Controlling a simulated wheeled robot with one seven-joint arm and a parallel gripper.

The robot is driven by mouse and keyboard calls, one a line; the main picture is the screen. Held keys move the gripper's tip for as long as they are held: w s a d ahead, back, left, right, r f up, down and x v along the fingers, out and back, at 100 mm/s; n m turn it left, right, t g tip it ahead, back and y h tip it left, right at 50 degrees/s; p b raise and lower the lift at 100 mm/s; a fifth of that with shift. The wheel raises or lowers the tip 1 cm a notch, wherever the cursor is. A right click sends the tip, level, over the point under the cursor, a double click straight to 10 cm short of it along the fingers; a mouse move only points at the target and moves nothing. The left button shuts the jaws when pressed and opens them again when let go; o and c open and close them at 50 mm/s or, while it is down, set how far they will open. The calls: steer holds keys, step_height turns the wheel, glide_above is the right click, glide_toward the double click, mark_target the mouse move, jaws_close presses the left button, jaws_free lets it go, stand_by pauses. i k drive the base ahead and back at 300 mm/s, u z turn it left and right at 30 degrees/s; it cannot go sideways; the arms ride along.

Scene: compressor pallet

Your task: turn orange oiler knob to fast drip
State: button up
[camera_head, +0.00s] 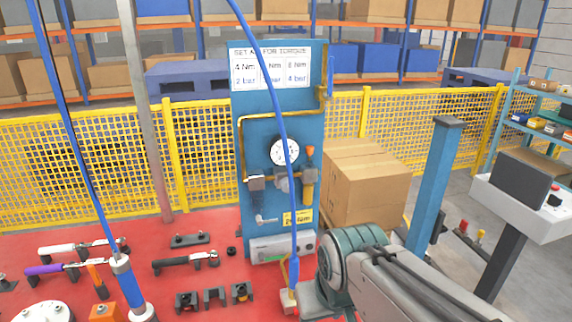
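A blue panel (268,112) stands upright at the middle of the head view. On its right side is a small orange knob (310,150), on top of an oiler (308,188) with an amber bowl. The knob's markings are too small to read, so I cannot tell its setting. A round white gauge (285,150) sits just left of the oiler. A blue hose hangs in front of the panel, left of the knob, and leaves the knob visible. I cannot make out my gripper anywhere in this view.
A cardboard box (360,185) stands right of the panel. A blue post (435,185) rises further right. The red work surface (215,280) holds wrenches and several small fixtures. A green and grey machine-like shape fills the lower right. Yellow fencing (200,145) runs behind.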

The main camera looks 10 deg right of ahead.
mark_target(309, 149)
steer(key=u, duration=0.4)
steer(key=k, duration=0.85)
steer(key=z, duration=0.4)
steer(key=i, duration=0.6)
steer(key=z, duration=0.95)
steer(key=i, duration=0.6)
steer(key=z, duration=0.05)
